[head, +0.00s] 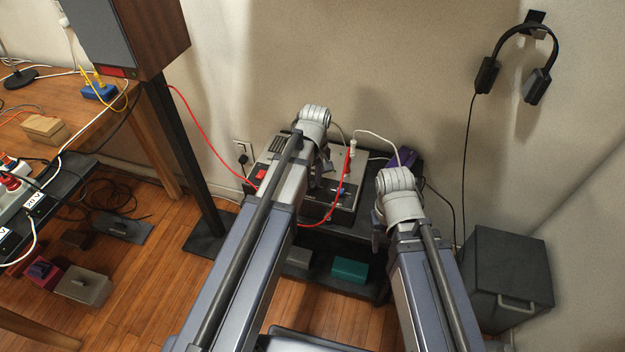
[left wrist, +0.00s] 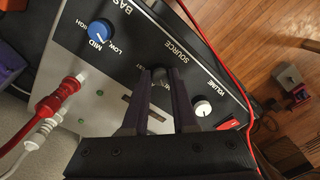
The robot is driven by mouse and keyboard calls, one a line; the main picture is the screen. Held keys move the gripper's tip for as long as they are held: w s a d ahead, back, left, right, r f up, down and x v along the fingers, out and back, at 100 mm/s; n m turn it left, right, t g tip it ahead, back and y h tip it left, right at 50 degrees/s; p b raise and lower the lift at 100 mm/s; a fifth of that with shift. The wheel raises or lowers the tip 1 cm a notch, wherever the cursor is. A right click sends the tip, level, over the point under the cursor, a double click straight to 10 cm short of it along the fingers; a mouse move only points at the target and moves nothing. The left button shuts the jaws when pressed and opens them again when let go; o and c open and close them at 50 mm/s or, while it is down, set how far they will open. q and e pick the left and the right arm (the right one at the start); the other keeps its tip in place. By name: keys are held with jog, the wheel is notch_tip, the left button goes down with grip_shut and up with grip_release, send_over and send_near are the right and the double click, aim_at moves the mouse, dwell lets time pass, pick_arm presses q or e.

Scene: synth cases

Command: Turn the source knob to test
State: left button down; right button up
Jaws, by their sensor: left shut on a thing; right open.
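The amplifier box (head: 346,201) with a dark front panel stands on a low black stand against the wall. In the left wrist view, its panel (left wrist: 208,75) carries a SOURCE label and a dark knob (left wrist: 159,88) below it. My left gripper (left wrist: 159,76) is shut on this source knob, one finger on each side. The fingers hide most of the knob and its position lettering, so its setting cannot be read. In the head view, my left gripper (head: 316,181) is in front of the box. My right gripper (head: 377,238) is open and empty, to the right of the box.
A blue bass knob (left wrist: 101,32) and a white volume knob (left wrist: 202,108) flank the source knob. Red and white plugs (left wrist: 66,91) and cables stick out beside the panel. A speaker (head: 130,35) on a stand is at left, a dark cabinet (head: 507,268) at right.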

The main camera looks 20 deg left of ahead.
pick_arm(q)
jog(key=shift+m, duration=0.3)
jog(key=m, duration=0.5)
jog(key=shift+m, duration=0.3)
jog(key=m, duration=0.5)
jog(key=shift+s+m, duration=0.1)
jog(key=shift+m, duration=0.2)
jog(key=m, duration=1.1)
jog(key=shift+m+t, duration=0.3)
jog(key=shift+m, duration=0.1)
jog(key=c, duration=0.7)
grip_release()
